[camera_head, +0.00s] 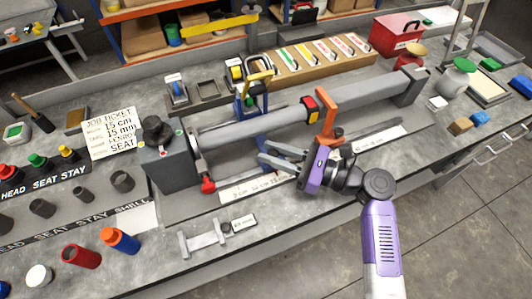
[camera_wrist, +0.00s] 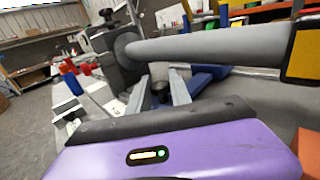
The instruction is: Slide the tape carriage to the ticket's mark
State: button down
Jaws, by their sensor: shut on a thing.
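The long grey tube (camera_head: 245,122) runs from the dark headstock (camera_head: 170,158) across the bench. A blue frame (camera_head: 245,103), which looks like the tape carriage, straddles it near the middle. My gripper (camera_head: 268,154) is low in front of the tube, fingers pointing left. In the wrist view the fingers are closed around a small dark knob (camera_wrist: 160,88), apparently the carriage's; blue parts (camera_wrist: 207,73) show beside it. A white scale strip (camera_head: 258,186) lies below, partly hidden by my gripper. The job ticket (camera_head: 110,133) reads 15 cm, 15 mm and SEAT.
A red, yellow and black block (camera_head: 312,104) with an orange bracket (camera_head: 328,122) sits on the tube, right of the blue frame and close to my wrist. A red knob (camera_head: 208,186) is at the left. A grey gauge (camera_head: 203,238) lies at the bench front.

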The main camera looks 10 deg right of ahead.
jog(key=c, duration=1.2)
grip_release()
jog(key=shift+b+v, duration=0.45)
jog(key=shift+v, duration=3.4)
